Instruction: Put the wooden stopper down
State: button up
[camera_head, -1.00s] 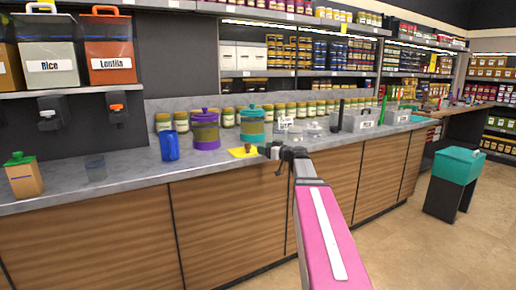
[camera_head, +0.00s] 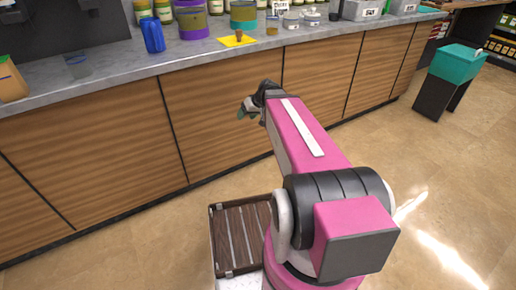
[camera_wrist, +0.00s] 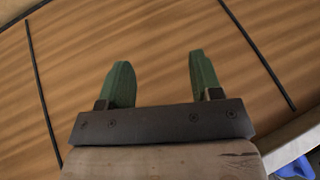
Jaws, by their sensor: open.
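The wooden stopper (camera_head: 239,36) is a small brown piece on a yellow sheet (camera_head: 232,42) on the grey counter, seen in the head view. My gripper (camera_head: 244,110) is in front of the wooden cabinet doors, below the counter edge and apart from the stopper. In the wrist view my gripper (camera_wrist: 158,82) shows two green fingers spread wide with nothing between them. The stopper is not in the wrist view.
A blue cup (camera_head: 153,35), a purple-banded jar (camera_head: 192,20) and a teal-banded jar (camera_head: 243,14) stand on the counter (camera_head: 120,60). A small amber jar (camera_head: 272,26) is right of the sheet. A teal bin (camera_head: 457,64) stands at right. The floor between is clear.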

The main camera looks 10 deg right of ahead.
jog(key=s+d+f+m+g+h, duration=0.2)
jog(key=s+f+h, duration=0.3)
jog(key=s+f, duration=0.4)
jog(key=s+m+g, duration=0.1)
jog(key=s, duration=0.2)
jog(key=shift+s+f+g+h, duration=0.15)
jog(key=shift+g+h, duration=0.15)
jog(key=shift+g, duration=0.1)
